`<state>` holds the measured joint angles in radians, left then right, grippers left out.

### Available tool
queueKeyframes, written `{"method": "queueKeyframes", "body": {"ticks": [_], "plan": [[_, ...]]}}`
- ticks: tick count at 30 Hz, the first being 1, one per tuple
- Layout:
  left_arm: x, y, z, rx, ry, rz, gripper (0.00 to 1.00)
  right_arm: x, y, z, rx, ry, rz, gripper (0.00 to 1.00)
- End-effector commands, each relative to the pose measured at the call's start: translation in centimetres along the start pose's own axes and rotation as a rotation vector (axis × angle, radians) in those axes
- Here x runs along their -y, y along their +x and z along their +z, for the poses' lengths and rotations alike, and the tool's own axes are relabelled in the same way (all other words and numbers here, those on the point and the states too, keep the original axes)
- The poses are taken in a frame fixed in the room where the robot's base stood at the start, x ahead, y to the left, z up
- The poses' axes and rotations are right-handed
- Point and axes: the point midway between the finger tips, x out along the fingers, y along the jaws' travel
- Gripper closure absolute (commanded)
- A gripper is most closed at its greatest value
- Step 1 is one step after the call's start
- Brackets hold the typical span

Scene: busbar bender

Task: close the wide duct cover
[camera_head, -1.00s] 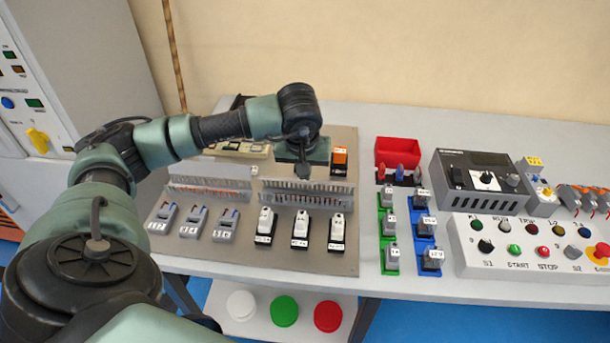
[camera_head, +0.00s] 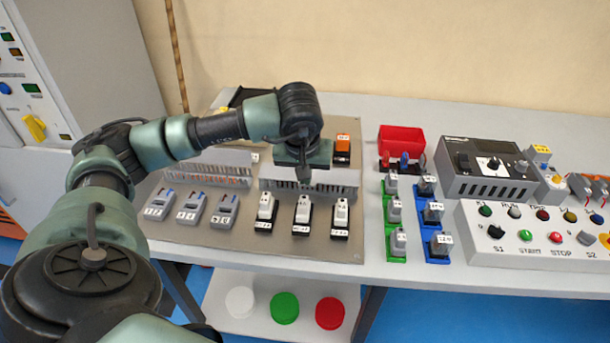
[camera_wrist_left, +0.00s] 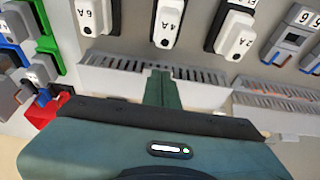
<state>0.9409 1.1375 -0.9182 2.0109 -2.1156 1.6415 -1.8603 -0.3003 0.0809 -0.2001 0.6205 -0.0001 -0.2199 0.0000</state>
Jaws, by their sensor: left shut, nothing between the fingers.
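The wide duct (camera_head: 285,185) is the right-hand slotted grey duct on the mounting plate. Its light grey cover (camera_head: 340,177) lies over the top, flat or nearly so; I cannot tell whether it is fully seated. My left gripper (camera_head: 304,181) is shut and empty, pointing down at the middle of the cover, touching or very close to it. In the left wrist view the shut fingers (camera_wrist_left: 162,90) reach over the cover (camera_wrist_left: 205,95), with the duct's slotted wall (camera_wrist_left: 125,64) beyond. My gripper hides part of the cover. My right gripper is not in view.
A second duct (camera_head: 207,174) at the left has its cover (camera_head: 215,157) raised, with reddish wires inside. White-and-black breakers (camera_head: 302,215) and grey devices (camera_head: 190,207) stand in front. An orange-black block (camera_head: 342,150) and a red bin (camera_head: 402,141) are at the right.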

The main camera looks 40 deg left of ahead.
Motion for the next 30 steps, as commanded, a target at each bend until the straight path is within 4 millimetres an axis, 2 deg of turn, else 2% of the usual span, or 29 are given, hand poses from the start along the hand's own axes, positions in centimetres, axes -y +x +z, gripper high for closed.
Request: {"method": "queueKeyframes", "body": {"ticks": [13,17,20,22,30], "plan": [[0.0,-0.5,-0.2,-0.001,-0.001,0.0,1.0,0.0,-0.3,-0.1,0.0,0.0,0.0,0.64],[0.2,-2.3,-0.8,-0.003,-0.004,0.0,1.0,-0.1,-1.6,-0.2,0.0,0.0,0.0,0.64],[0.3,-4.5,-1.4,-0.003,-0.007,-0.001,1.0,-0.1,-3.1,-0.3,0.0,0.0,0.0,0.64],[0.4,-3.5,0.7,0.002,-0.001,-0.004,1.0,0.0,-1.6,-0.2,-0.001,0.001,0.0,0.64],[0.3,-3.7,6.4,-0.001,-0.003,-0.002,1.0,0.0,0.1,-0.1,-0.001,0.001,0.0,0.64]]}}
